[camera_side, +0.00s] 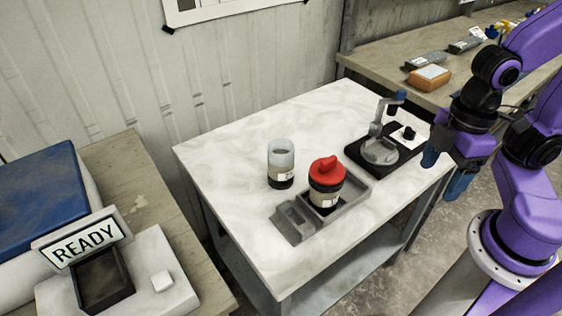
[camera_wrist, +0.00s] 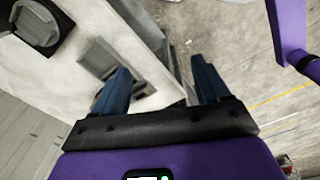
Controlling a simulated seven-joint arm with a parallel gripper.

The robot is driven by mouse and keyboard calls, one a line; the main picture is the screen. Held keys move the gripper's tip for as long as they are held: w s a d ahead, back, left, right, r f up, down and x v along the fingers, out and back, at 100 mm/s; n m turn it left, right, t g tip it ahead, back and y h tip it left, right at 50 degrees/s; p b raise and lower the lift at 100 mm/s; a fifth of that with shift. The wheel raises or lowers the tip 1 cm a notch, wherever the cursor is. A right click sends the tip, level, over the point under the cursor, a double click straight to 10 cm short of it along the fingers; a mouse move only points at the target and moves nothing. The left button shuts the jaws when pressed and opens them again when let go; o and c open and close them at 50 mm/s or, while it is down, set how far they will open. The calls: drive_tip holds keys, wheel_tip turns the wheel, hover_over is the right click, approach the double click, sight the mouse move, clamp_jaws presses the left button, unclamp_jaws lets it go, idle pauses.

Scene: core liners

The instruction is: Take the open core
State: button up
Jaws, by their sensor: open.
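The open core (camera_side: 281,163) is a clear, capless cylinder with dark content low inside and a pale label. It stands upright on the white table, behind and left of the grey tray. A second core (camera_side: 325,195) with a red cap (camera_side: 327,170) stands upright in the grey tray (camera_side: 357,190). My gripper (camera_side: 440,180) is open and empty off the table's right edge, well apart from both cores. In the wrist view its blue fingers (camera_wrist: 160,64) are spread, with table edge and floor between them. I cannot make out either core there.
The tray has an empty smaller part (camera_side: 293,220) at its left. A black-based device (camera_side: 380,150) with a clamp-like arm stands at the table's right. A READY sign (camera_side: 85,243) and dark holder (camera_side: 103,280) are at lower left. The table's left half is clear.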

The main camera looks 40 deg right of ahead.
idle(0.4)
drive_tip(key=o, duration=0.5)
drive_tip(key=w+a+f+n+t+h, duration=0.1)
drive_tip(key=w+a+n+h, duration=0.2)
drive_tip(key=w+a, duration=0.35)
drive_tip(key=w+a+f+n+t+h, duration=0.1)
drive_tip(key=w+a+n+h, duration=0.15)
drive_tip(key=w, duration=0.65)
drive_tip(key=n+t+h, duration=0.5)
drive_tip(key=n, duration=0.2)
approach(285, 145)
drive_tip(key=x, duration=0.3)
drive_tip(key=shift+w+a+f, duration=0.1)
drive_tip(key=shift+a+f, duration=0.05)
drive_tip(key=shift+a, duration=0.05)
drive_tip(key=shift+x, duration=2.6)
